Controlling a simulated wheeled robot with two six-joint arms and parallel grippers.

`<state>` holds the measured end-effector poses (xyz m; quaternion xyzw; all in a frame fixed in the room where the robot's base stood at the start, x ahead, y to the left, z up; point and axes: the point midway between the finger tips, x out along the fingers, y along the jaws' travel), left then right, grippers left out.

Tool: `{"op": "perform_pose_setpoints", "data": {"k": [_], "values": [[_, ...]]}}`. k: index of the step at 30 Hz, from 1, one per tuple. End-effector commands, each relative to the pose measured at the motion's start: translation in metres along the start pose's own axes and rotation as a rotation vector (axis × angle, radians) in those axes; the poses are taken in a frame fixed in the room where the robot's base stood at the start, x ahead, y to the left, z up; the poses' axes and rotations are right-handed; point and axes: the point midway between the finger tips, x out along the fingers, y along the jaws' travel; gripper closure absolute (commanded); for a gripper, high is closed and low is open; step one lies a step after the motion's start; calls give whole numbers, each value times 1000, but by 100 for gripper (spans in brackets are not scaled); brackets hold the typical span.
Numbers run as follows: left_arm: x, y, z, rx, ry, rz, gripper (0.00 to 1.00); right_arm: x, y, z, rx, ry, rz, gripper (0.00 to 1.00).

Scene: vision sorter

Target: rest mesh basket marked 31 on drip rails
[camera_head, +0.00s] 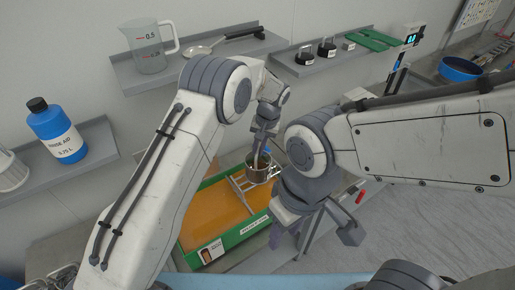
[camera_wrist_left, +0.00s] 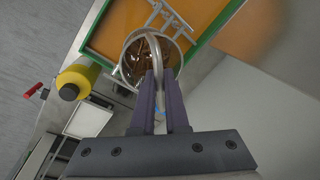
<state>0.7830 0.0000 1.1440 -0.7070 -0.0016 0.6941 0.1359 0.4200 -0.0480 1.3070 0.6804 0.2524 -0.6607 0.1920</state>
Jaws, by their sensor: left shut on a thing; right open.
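A small metal basket (camera_head: 258,174) with an arched handle hangs at the far end of the green-rimmed tray; it also shows in the left wrist view (camera_wrist_left: 128,70). No number is readable on it. My left gripper (camera_head: 261,154) is shut on the handle, seen between the fingers in the left wrist view (camera_wrist_left: 158,98). The drip rails (camera_head: 240,190), pale metal bars across the tray, lie beside and partly under the basket. I cannot tell whether the basket touches them. My right gripper (camera_head: 318,228) is open and empty, nearer, right of the tray.
The green tray (camera_head: 232,240) holds orange liquid. A yellow container (camera_wrist_left: 78,80) and a red-handled item (camera_wrist_left: 33,90) are near the basket in the left wrist view. Wall shelves carry a measuring jug (camera_head: 150,48), a ladle (camera_head: 210,47) and black weights (camera_head: 315,52).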

Motion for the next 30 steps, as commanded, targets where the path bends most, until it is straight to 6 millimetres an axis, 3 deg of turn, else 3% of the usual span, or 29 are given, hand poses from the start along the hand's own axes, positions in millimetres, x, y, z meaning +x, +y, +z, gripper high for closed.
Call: {"op": "perform_pose_setpoints", "data": {"k": [1,2,3,4,13,17,30], "values": [[-2,0,-1,0,3,0,100,0,0,0,0,0,0,55],[-2,0,-1,0,3,0,77,0,0,0,0,0,0,55],[-2,0,-1,0,3,0,61,0,0,0,0,0,0,55],[-2,0,-1,0,2,0,53,0,0,0,0,0,0,55],[0,0,0,0,-1,0,53,1,0,0,0,0,0,55],[-8,1,-1,0,2,0,53,7,0,0,-1,0,0,55],[-88,1,0,0,6,2,53,42,3,2,-4,0,0,55]]}}
